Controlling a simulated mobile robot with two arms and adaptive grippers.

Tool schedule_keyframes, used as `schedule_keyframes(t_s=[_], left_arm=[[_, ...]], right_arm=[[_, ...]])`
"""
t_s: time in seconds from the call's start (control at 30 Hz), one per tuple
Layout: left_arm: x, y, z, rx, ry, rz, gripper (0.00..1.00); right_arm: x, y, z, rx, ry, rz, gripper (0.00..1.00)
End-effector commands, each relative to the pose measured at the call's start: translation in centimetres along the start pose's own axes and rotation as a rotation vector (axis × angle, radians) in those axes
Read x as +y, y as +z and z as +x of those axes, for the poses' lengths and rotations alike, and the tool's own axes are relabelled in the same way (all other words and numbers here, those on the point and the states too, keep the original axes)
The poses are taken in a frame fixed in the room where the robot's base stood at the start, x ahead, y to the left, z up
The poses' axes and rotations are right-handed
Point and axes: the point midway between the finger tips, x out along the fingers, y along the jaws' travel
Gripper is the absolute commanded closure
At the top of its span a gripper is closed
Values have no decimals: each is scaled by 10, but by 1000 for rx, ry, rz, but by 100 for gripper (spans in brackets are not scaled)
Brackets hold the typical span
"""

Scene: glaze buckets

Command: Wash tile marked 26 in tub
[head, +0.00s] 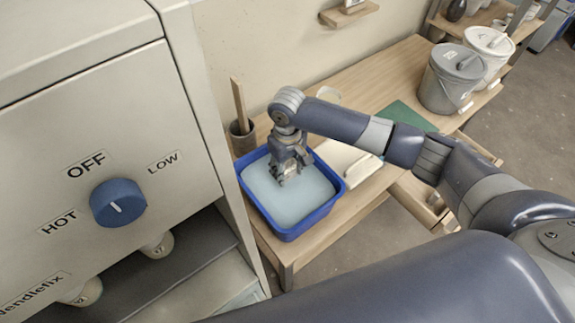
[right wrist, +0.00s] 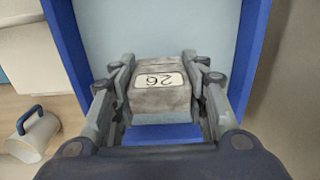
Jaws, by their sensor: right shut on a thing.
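The tile marked 26 (right wrist: 160,98) is a grey block with a white label, seen in the right wrist view. My right gripper (right wrist: 160,88) is shut on it, with a finger on each side. In the head view my right gripper (head: 287,174) points down over the blue tub (head: 293,231), which holds pale blue water (head: 295,205). The tile is mostly hidden there by the gripper. I cannot tell whether the tile touches the water. The tub's blue wall (right wrist: 248,60) also shows in the right wrist view. My left gripper is not in view.
The tub stands on a wooden table (head: 390,75). A pot with a wooden stick (head: 242,138) is behind it. A whitish board (head: 345,160) and a green mat (head: 410,115) lie to the right. A grey bucket (head: 447,85) and a white bucket (head: 488,50) stand farther right. A large cabinet (head: 100,130) is left.

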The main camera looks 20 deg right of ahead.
Motion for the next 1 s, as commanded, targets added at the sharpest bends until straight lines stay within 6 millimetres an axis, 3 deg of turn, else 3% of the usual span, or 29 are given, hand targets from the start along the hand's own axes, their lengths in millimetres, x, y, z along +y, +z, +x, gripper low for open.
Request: schedule_keyframes(t_s=[0.2, 0.6, 1.0], left_arm=[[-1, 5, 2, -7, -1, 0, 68], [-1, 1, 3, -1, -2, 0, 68], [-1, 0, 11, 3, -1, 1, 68]], right_arm=[[-1, 0, 18, 0, 0, -1, 86], [0, 0, 22, 1, 0, -1, 86], [-1, 0, 46, 0, 0, -1, 86]])
